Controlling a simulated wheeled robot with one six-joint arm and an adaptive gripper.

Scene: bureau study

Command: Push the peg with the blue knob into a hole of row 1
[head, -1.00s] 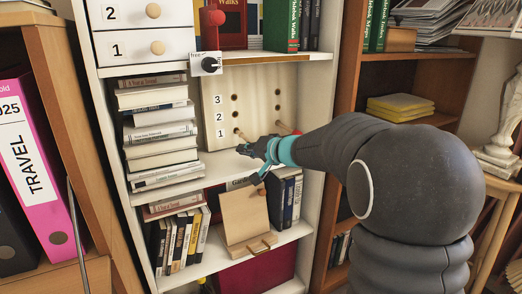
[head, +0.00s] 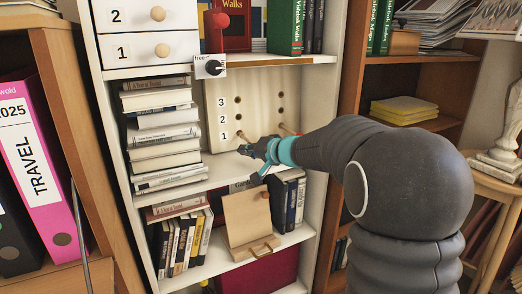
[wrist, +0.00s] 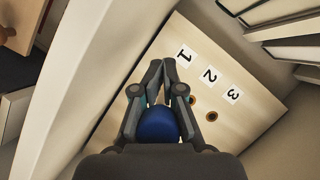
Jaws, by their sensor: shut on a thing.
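The pale peg board (head: 262,95) stands upright on the shelf, with rows marked 1, 2 and 3 from the bottom and two columns of holes. My gripper (head: 247,150) is in front of its lower left part, near row 1. In the wrist view my gripper (wrist: 162,66) is shut on the blue knob (wrist: 158,126), which sits between the fingers. Its peg points towards the board near label 1 (wrist: 184,56). The fingers hide the peg's tip and the row 1 hole, so I cannot tell how deep it is. Two dark holes (wrist: 211,115) show beside the fingers.
A second peg (head: 291,130) sticks out of the right column at row 1, behind my arm. Stacked books (head: 165,140) stand close on the left.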

